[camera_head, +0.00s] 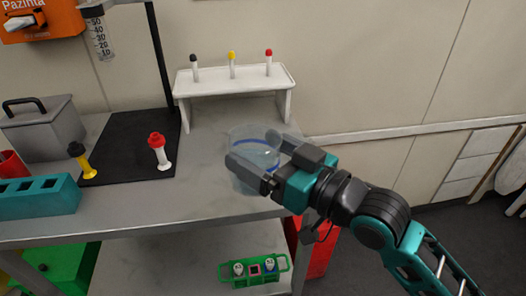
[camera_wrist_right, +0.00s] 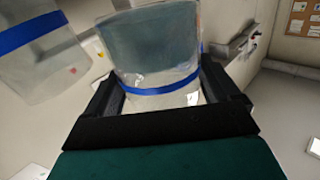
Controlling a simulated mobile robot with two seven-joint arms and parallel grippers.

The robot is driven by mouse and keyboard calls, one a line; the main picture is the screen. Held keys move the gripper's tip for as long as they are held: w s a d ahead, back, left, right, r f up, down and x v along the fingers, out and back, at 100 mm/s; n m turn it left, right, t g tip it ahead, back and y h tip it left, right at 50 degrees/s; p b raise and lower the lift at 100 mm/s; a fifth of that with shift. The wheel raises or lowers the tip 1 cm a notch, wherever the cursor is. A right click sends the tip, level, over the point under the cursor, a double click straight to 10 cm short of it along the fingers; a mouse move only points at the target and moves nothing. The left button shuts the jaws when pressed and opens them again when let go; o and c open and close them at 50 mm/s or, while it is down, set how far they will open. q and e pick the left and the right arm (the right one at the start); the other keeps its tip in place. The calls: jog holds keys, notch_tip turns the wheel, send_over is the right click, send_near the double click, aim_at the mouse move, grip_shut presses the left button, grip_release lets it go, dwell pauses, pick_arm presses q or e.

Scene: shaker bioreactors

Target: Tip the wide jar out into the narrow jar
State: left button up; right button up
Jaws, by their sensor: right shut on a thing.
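My right gripper (camera_head: 258,168) is shut on a clear jar (camera_head: 252,146) with a blue band, at the right end of the grey table. In the right wrist view the held jar (camera_wrist_right: 158,50) sits between the two black fingers (camera_wrist_right: 172,100), with grey-blue contents showing in it. A second clear jar (camera_wrist_right: 40,62) with a blue band shows at the left of that view, apart from the fingers. In the head view the jars overlap behind the gripper, and I cannot tell them apart well or say which is wider. My left gripper is not in view.
A white rack (camera_head: 235,80) with three capped tubes stands behind the jars. A black stand base (camera_head: 120,150) with red-capped (camera_head: 158,150) and yellow (camera_head: 82,160) tubes is to the left, near a teal block (camera_head: 38,197) and grey box (camera_head: 42,128). A green rack (camera_head: 254,270) sits on the lower shelf.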

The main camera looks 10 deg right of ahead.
jog(key=shift+f+b, duration=0.6)
jog(key=shift+f, duration=0.25)
jog(key=shift+a+r+m, duration=0.15)
jog(key=shift+m, duration=0.45)
jog(key=shift+s+r+m+t, duration=0.1)
jog(key=shift+r+m+t, duration=0.25)
jog(key=shift+m, duration=0.45)
jog(key=shift+d+r+m, duration=0.25)
jog(key=shift+r+m, duration=0.25)
jog(key=shift+m, duration=0.7)
jog(key=shift+w+d+r+m+t+p, duration=0.15)
jog(key=shift+w+d+r+m, duration=0.15)
jog(key=shift+d+r+m, duration=0.15)
jog(key=shift+w+d+r+m+t+p, duration=0.15)
jog(key=shift+w+d+r+m, duration=0.15)
jog(key=shift+r, duration=0.25)
jog(key=shift+w+d+r+m+p, duration=0.25)
jog(key=shift+d+r+m+p, duration=0.15)
jog(key=shift+r+m, duration=0.3)
jog(key=shift+f, duration=0.15)
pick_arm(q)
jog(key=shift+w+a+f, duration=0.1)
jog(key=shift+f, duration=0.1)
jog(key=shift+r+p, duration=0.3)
pick_arm(e)
jog(key=shift+m, duration=0.45)
